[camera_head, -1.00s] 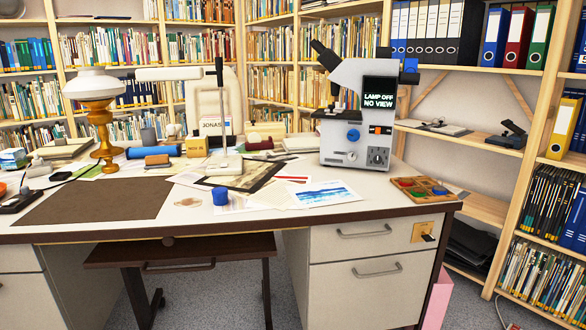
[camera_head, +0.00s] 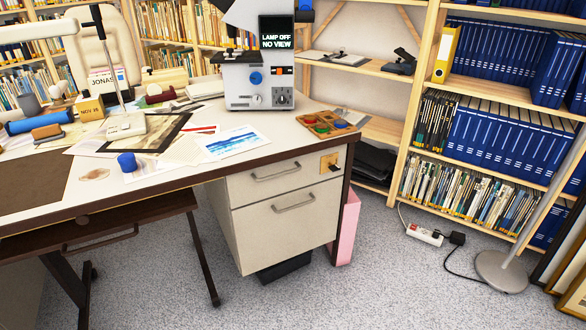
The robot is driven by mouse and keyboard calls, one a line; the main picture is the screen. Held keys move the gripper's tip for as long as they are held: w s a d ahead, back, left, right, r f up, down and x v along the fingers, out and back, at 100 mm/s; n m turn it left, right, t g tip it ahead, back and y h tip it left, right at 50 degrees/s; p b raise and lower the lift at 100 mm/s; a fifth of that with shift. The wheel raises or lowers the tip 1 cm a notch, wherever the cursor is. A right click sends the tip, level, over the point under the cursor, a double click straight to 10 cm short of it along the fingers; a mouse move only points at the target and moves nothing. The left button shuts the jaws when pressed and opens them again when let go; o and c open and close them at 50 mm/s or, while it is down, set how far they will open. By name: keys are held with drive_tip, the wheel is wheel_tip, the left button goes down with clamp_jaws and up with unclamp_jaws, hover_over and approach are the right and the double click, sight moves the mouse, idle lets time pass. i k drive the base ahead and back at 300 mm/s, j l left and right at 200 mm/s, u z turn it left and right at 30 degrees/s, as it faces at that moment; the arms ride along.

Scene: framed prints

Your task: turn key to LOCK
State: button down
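A small wooden lock plate (camera_head: 328,161) sits on the upper right corner of the desk's drawer front. A dark key (camera_head: 335,166) sticks out of it; its exact turn and any LOCK marking are too small to read. The plate is beside the upper drawer (camera_head: 272,172), which looks closed, as does the lower drawer (camera_head: 290,220). My gripper is not in this view.
A pink bin (camera_head: 348,228) stands beside the desk's right end. A power strip (camera_head: 424,234) and lamp base (camera_head: 500,271) are on the floor at right. Carpet before the drawers is clear.

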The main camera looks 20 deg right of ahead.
sight(335, 167)
drive_tip(key=i+l+z, duration=0.1)
drive_tip(key=l+z, duration=0.25)
drive_tip(key=i+l+z, duration=0.1)
drive_tip(key=z, duration=0.25)
drive_tip(key=i+l+z, duration=0.15)
drive_tip(key=z, duration=0.2)
drive_tip(key=l, duration=0.1)
